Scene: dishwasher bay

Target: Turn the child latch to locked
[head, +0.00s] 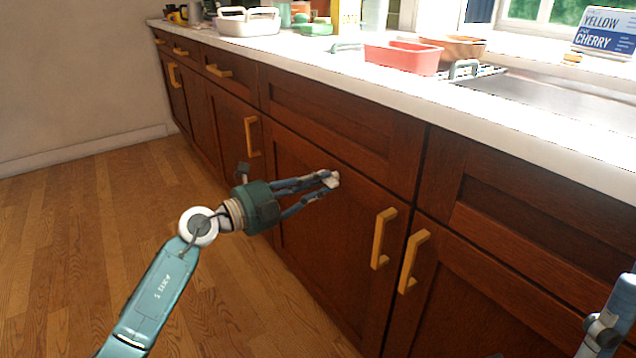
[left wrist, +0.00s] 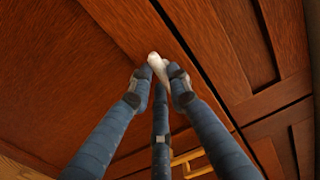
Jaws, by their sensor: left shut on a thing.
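The child latch is a small white piece (head: 333,178) near the top edge of a brown cabinet door (head: 310,235). In the left wrist view the latch (left wrist: 156,64) shows as a short pale bar beside the dark gap along the door's edge. My left gripper (head: 328,181) is shut on the latch, with its fingertips (left wrist: 159,88) on both sides of it. The fingers hide part of the latch, and I cannot tell which setting it is in. Part of my right gripper (head: 606,325) shows at the lower right edge, its fingertips unclear.
Yellow handles (head: 382,238) (head: 411,262) stick out from the doors to the right of the latch. The white counter (head: 345,68) above holds a red tub (head: 402,58), a bowl and a sink (head: 550,100). The wooden floor (head: 90,225) at left is clear.

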